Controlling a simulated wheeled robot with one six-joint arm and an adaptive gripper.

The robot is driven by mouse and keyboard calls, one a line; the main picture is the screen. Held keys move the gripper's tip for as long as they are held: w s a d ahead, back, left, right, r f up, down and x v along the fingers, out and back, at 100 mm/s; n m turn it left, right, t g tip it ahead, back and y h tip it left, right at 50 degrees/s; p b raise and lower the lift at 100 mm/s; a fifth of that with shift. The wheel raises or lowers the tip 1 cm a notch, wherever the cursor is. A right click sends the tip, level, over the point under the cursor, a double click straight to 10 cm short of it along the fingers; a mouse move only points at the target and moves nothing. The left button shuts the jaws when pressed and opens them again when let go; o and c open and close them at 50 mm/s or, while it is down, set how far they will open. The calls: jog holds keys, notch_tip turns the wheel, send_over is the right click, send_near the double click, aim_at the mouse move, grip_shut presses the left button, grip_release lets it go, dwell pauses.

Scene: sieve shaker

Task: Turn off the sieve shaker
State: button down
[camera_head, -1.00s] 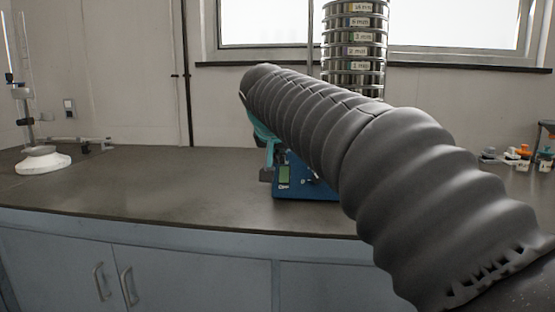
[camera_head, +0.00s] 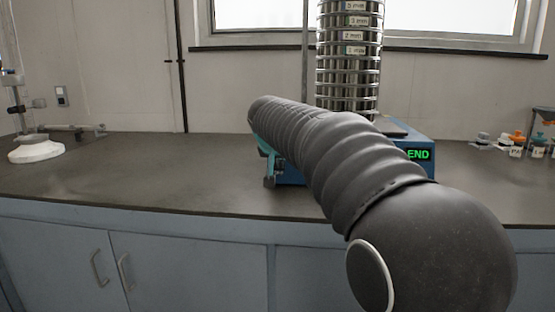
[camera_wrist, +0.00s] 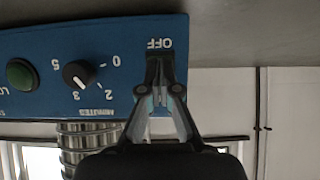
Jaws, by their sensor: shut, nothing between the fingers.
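The sieve shaker has a blue base (camera_head: 427,170) on the bench, partly hidden behind my arm. Its stack of steel sieves (camera_head: 348,70) rises above it. A green "END" display (camera_head: 418,154) is lit on the base. In the wrist view the blue control panel (camera_wrist: 40,88) appears upside down, with a black minutes knob (camera_wrist: 79,74), a green button (camera_wrist: 21,74) and an "OFF" label (camera_wrist: 160,43). My gripper (camera_wrist: 160,55) is shut and empty, its tips over the panel beside "OFF". They hide what lies under them; I cannot tell whether they touch it.
A stand with a white base (camera_head: 36,149) is at the left of the bench. Small bottles with orange and dark caps (camera_head: 516,143) stand at the right. The bench top (camera_head: 130,180) left of my gripper is clear.

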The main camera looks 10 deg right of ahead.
jog(key=shift+f, duration=0.15)
jog(key=f+b, duration=0.1)
jog(key=b, duration=0.3)
jog(key=shift+w+t, duration=0.15)
jog(key=shift+t, duration=0.25)
jog(key=b, duration=0.2)
jog(key=shift+f+t+h+b, duration=0.15)
jog(key=shift+t+h+b, duration=0.15)
jog(key=shift+b, duration=0.05)
jog(key=shift+f+t+b, duration=0.1)
jog(key=shift+t+b, duration=0.2)
jog(key=shift+b, duration=0.8)
jog(key=shift+d+b, duration=0.1)
jog(key=shift+b, duration=0.35)
